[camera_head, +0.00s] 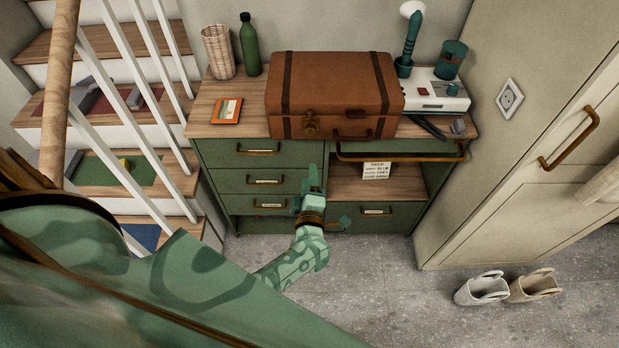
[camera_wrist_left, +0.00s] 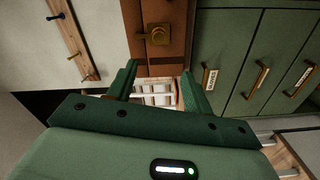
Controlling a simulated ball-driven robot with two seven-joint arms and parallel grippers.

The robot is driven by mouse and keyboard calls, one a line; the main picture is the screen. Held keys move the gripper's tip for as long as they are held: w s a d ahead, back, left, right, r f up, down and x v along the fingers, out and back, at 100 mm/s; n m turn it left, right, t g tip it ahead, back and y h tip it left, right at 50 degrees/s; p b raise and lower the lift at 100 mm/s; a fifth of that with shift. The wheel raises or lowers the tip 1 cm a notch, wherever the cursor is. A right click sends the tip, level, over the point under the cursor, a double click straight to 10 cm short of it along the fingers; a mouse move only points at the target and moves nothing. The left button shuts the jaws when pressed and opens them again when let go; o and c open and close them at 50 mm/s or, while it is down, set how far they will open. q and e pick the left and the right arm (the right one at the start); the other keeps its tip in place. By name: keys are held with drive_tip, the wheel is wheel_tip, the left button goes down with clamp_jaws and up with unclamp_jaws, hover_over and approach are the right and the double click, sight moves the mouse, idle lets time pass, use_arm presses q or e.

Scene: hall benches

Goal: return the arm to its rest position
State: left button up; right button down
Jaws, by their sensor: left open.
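My left arm comes in from the left in the head view, its green patterned forearm (camera_head: 290,262) reaching toward the dresser front. My left gripper (camera_head: 327,195) is open, with its fingers in front of the lower drawers; I cannot tell how close they are to them. In the left wrist view the two green fingers stand apart around an empty gap (camera_wrist_left: 158,88). Nothing is held. My right gripper is not in view.
The green dresser (camera_head: 228,182) has brass-handled drawers and an open shelf with a card (camera_head: 376,170). On its top are a brown suitcase (camera_head: 330,85), a bottle (camera_head: 250,45) and a white device (camera_head: 435,90).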

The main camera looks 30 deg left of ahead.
use_arm(q)
drive_tip(key=s+d+f+m+g+h, duration=0.2)
drive_tip(key=s+d+f+m+h, duration=0.1)
drive_tip(key=d+f+m+h, duration=0.75)
drive_tip(key=s+a+f+m+g+b, duration=0.2)
drive_tip(key=s+f+m+g, duration=0.2)
drive_tip(key=s+f+m, duration=0.6)
drive_tip(key=s+a+f+m+g+b, duration=0.1)
drive_tip(key=s+f, duration=0.4)
drive_tip(key=s, duration=0.5)
drive_tip(key=s+a+f+m+g+y+b, duration=0.1)
drive_tip(key=s+a+f+g, duration=0.3)
drive_tip(key=s, duration=0.6)
drive_tip(key=s+a+f+m+g+b, duration=0.2)
drive_tip(key=s+f+g, duration=0.1)
drive_tip(key=s+f, duration=0.4)
drive_tip(key=s, duration=0.3)
drive_tip(key=shift+s+a+f+g, duration=0.2)
drive_tip(key=shift+a+g, duration=0.1)
drive_tip(key=shift+a, duration=0.1)
